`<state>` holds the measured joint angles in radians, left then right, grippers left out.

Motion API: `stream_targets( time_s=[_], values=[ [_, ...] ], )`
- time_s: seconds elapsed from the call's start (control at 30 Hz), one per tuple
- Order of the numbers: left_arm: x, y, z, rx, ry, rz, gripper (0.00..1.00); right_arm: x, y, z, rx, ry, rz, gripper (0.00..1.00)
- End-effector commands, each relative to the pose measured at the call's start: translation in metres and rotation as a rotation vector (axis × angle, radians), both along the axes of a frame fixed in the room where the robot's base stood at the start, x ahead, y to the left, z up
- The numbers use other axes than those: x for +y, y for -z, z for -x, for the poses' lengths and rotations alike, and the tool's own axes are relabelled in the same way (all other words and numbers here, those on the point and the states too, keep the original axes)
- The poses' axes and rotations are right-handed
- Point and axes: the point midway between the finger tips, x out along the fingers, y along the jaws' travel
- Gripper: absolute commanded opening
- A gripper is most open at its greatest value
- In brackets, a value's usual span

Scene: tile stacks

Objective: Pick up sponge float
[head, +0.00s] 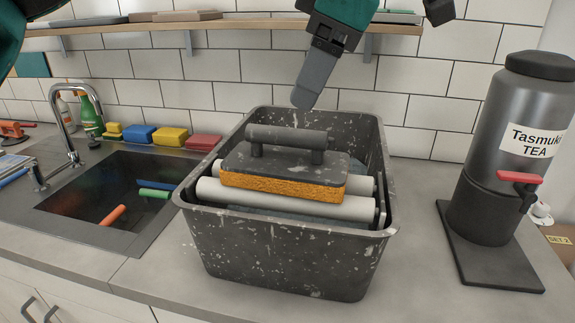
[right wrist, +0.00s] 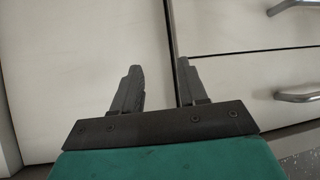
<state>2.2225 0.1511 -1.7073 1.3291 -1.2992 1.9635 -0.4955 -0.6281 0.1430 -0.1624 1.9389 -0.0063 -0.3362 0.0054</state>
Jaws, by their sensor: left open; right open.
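The sponge float (head: 284,187) has a dark speckled plate, a dark bar handle on two posts and an orange sponge underside. It lies handle up across the pale rollers of a speckled dark bucket (head: 285,262) on the counter. My left gripper (head: 302,100) points down above the bucket's back rim, above and slightly right of the float's handle, apart from it and empty. Its fingers overlap side-on in the head view. My right gripper (right wrist: 159,66) shows in the right wrist view, open and empty, with pale cabinet fronts behind it.
A tea dispenser (head: 497,150) stands on a dark base at the right. A sink (head: 110,205) with a faucet (head: 68,130) and several coloured sponges behind it is at the left. A wooden shelf (head: 230,25) runs along the tiled wall. Cabinet handles (right wrist: 297,96) show in the right wrist view.

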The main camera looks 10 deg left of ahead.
Motion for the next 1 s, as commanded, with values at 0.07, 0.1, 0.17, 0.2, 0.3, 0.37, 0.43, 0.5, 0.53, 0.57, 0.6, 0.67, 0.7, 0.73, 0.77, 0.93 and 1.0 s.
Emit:
stream_targets(
  time_s=[0.07,0.1,0.17,0.2,0.3,0.37,0.43,0.5,0.53,0.57,0.6,0.67,0.7,0.73,0.77,0.93,1.0],
  values=[
    [0.006,0.013,-0.003,0.001,0.000,0.000,0.59,0.000,0.003,0.001,0.002,-0.001,0.000,0.43],
    [0.008,0.018,-0.004,0.001,-0.001,-0.001,0.59,0.000,0.003,0.001,0.002,-0.001,0.000,0.43],
    [0.010,0.023,-0.005,0.000,0.000,0.000,0.59,0.000,0.004,0.001,0.002,0.000,-0.001,0.43],
    [0.011,0.025,-0.006,0.000,-0.001,0.000,0.59,0.000,0.004,0.001,0.002,-0.001,0.000,0.43],
    [0.013,0.031,-0.007,0.000,0.000,0.000,0.59,0.000,0.004,0.001,0.002,-0.001,0.000,0.43],
    [0.015,0.037,-0.009,0.001,0.000,0.000,0.59,0.000,0.004,0.001,0.002,-0.001,0.000,0.43],
    [0.019,0.047,-0.013,0.002,-0.001,-0.001,0.59,0.000,0.003,0.001,0.001,-0.001,0.000,0.43],
    [0.023,0.056,-0.016,0.002,-0.001,-0.001,0.59,0.000,0.003,0.000,0.001,-0.001,0.000,0.43],
    [0.024,0.060,-0.017,0.002,-0.001,0.000,0.59,0.000,0.003,0.000,0.000,-0.001,-0.001,0.43],
    [0.026,0.064,-0.018,0.001,0.000,0.001,0.59,0.000,0.003,0.000,-0.001,-0.001,-0.001,0.43],
    [0.027,0.068,-0.018,0.001,0.000,0.001,0.59,0.000,0.003,-0.001,-0.002,0.000,0.000,0.43],
    [0.029,0.072,-0.019,0.001,0.000,0.001,0.59,0.000,0.003,-0.002,-0.004,0.000,-0.001,0.43],
    [0.029,0.073,-0.020,0.000,-0.001,0.002,0.59,0.000,0.002,-0.002,-0.006,-0.001,0.000,0.43],
    [0.030,0.074,-0.020,0.000,-0.001,0.002,0.59,0.000,0.002,-0.003,-0.007,-0.001,-0.001,0.43],
    [0.030,0.074,-0.020,0.000,-0.001,0.002,0.59,0.000,0.002,-0.003,-0.008,-0.001,-0.001,0.43],
    [0.030,0.074,-0.020,-0.001,0.000,0.002,0.58,0.000,0.001,-0.004,-0.009,-0.001,-0.001,0.43],
    [0.030,0.074,-0.020,-0.001,0.000,0.002,0.51,0.000,0.001,-0.004,-0.009,-0.001,-0.001,0.43]
  ],
)
